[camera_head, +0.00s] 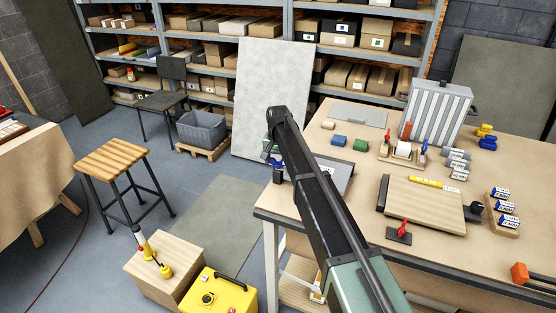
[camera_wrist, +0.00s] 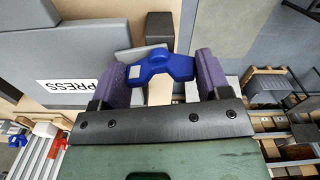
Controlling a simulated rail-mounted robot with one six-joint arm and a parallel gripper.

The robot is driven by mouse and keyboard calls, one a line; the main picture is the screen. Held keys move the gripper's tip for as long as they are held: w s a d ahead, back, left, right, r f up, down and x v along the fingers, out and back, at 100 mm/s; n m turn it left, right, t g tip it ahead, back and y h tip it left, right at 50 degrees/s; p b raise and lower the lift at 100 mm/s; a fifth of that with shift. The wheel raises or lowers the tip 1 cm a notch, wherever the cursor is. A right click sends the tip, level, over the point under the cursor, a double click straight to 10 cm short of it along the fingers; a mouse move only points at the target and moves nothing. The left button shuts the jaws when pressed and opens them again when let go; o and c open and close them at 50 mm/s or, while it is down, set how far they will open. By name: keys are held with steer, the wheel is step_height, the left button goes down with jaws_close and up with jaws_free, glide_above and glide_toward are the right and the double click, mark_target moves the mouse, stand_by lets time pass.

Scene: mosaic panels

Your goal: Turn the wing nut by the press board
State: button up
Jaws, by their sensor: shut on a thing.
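The blue wing nut (camera_wrist: 158,66) is between the two purple fingers of my gripper (camera_wrist: 160,70) in the wrist view, and the fingers are closed on its wings. A grey board with a white label reading PRESS (camera_wrist: 62,68) lies left of it in that view. In the camera_head view my gripper (camera_head: 274,152) is at the left edge of the workbench, beside a grey board (camera_head: 339,172) that my arm partly covers. The wing nut is mostly hidden there by my arm and gripper.
The workbench (camera_head: 350,224) holds a wooden board with a yellow marker (camera_head: 425,182), a red-handled clamp (camera_head: 399,233), small blocks and a ribbed grey panel (camera_head: 436,113). A tall grey slab (camera_head: 262,95) leans behind my gripper. A stool (camera_head: 113,160) stands left on open floor.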

steer(key=n, duration=1.2)
steer(key=shift+n, duration=1.9)
steer(key=shift+s, duration=0.1)
steer(key=o, duration=0.9)
